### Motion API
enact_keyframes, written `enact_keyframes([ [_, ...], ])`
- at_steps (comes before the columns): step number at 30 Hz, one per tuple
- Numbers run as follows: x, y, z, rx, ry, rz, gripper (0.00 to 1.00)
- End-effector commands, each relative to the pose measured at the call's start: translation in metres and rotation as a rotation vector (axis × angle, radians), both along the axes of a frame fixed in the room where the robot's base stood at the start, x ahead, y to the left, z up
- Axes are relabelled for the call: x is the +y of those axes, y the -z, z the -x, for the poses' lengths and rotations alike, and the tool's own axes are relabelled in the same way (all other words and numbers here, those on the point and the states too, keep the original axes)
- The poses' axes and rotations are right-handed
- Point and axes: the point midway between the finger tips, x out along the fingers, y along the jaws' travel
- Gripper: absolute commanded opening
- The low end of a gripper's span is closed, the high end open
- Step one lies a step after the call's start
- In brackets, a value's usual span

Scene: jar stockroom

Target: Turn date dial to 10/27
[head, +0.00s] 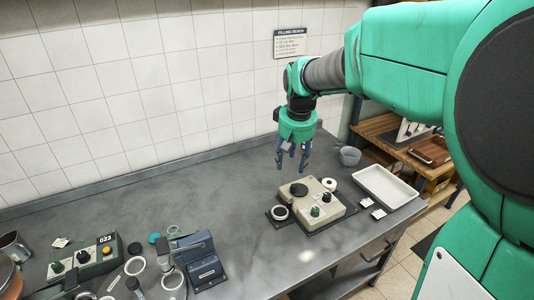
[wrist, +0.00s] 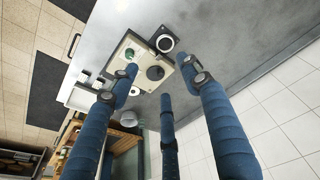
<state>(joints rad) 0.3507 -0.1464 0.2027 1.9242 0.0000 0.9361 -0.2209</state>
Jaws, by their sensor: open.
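A beige box (head: 335,207) stands on the bench. It carries a large black disc (head: 299,190), a green knob (head: 315,211) and a smaller black knob (head: 326,197). I cannot tell which of these is the date dial, and no date is legible. My gripper (head: 291,160) is open and empty, above and behind the beige box and apart from it. In the wrist view the beige box (wrist: 127,43) shows beyond the spread fingers, partly hidden.
A white tray (head: 386,188) lies at the bench's right end, with a grey cup (head: 350,156) behind it. A blue-grey device (head: 202,262) and loose rings lie left. The bench middle is clear.

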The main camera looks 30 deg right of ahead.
Motion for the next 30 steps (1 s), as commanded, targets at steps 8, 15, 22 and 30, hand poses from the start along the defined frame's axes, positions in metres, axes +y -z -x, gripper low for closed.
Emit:
enact_keyframes([
  [8,-0.078,0.043,-0.042,0.072,0.038,-0.019,0.48],
  [15,-0.148,0.090,-0.065,0.127,0.066,-0.041,0.48],
  [22,-0.213,0.143,-0.075,0.173,0.092,-0.066,0.48],
  [30,-0.257,0.184,-0.074,0.203,0.107,-0.087,0.48],
])
